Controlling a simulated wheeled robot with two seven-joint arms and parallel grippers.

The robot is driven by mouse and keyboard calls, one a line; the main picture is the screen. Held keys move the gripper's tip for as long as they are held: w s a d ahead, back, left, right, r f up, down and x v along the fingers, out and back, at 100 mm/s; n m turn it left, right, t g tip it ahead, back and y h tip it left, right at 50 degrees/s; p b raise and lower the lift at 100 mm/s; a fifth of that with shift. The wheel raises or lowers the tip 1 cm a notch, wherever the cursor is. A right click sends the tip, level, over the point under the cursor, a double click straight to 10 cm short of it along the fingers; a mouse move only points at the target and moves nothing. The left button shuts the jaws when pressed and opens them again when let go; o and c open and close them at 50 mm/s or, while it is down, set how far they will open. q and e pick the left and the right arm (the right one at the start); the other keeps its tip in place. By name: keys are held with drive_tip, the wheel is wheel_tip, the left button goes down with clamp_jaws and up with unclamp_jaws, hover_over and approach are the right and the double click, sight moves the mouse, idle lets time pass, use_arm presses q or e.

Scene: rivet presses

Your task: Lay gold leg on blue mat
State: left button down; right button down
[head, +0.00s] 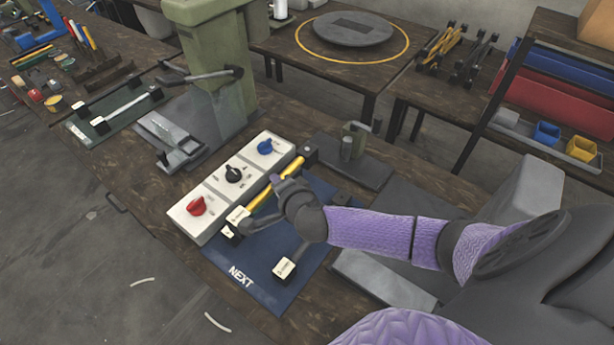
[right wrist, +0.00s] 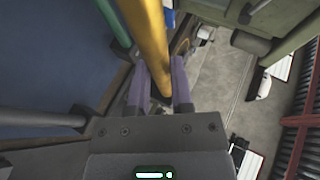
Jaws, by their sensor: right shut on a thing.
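The gold leg (head: 293,166) is a slim yellow bar with dark end blocks, slanting beside the control box in the head view. My right gripper (head: 284,190) is shut around its middle. The right wrist view shows the gold bar (right wrist: 148,40) passing between the purple fingers (right wrist: 160,90). The blue mat (head: 258,252), marked NEXT, lies below and in front. The leg is over or near the mat's upper left part; I cannot tell whether it touches. A dark leg with a pale-labelled end block (head: 284,268) lies on the mat, partly hidden by my arm. My left gripper is not in view.
A control box (head: 215,205) with red, black and blue knobs borders the mat on the left. A green press (head: 215,50) stands behind it. A small dark fixture (head: 350,155) stands behind the mat. Several gold and black legs (head: 445,45) lie on the back table.

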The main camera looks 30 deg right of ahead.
sight(283, 220)
wheel_tip(283, 220, down, 10)
drive_tip(key=b, duration=0.7)
drive_tip(key=shift+w+f, duration=0.15)
drive_tip(key=shift+f, duration=0.1)
drive_tip(key=shift+r, duration=0.3)
drive_tip(key=shift+f, duration=0.1)
drive_tip(key=c, duration=0.8)
unclamp_jaws()
drive_tip(key=shift+c, duration=0.2)
drive_tip(key=shift+o, duration=0.3)
